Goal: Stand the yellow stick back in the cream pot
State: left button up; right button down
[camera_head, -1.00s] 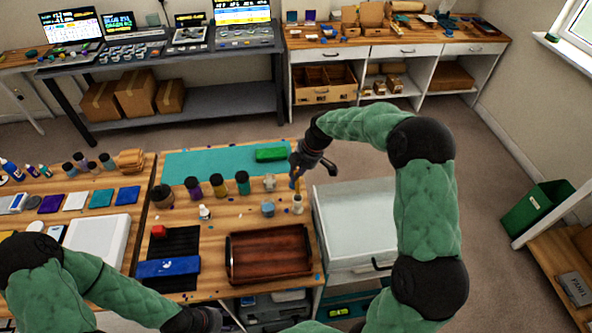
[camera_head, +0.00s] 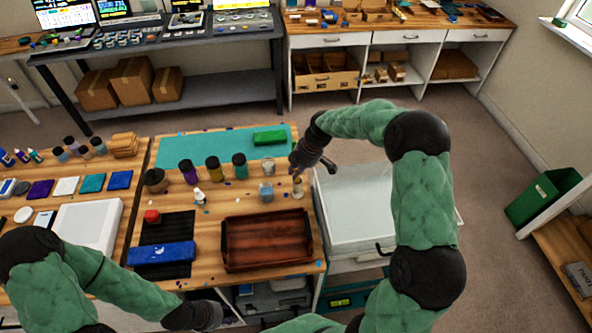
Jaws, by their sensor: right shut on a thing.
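The cream pot (camera_head: 298,192) stands upright near the right edge of the wooden table, behind the tray. My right gripper (camera_head: 297,173) is just above it, shut on the yellow stick (camera_head: 297,181). Little of the stick shows below the fingers, and its lower end is at the pot's mouth. I cannot tell whether that end is inside the pot. My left gripper (camera_head: 207,315) is low at the front edge of the table, away from the pot. Its fingers are too dark and small to read.
A grey cup (camera_head: 266,193) and a small pale item (camera_head: 268,166) stand close left of the pot. Several dark-capped jars (camera_head: 213,169) stand further left. A brown wooden tray (camera_head: 229,245) lies in front.

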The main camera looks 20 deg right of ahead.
jog(key=c, duration=1.2)
grip_release()
jog(key=shift+c, duration=0.2)
jog(key=shift+r, duration=0.1)
jog(key=v, duration=1.1)
jog(key=shift+r, duration=0.4)
jog(key=shift+d+r, duration=0.1)
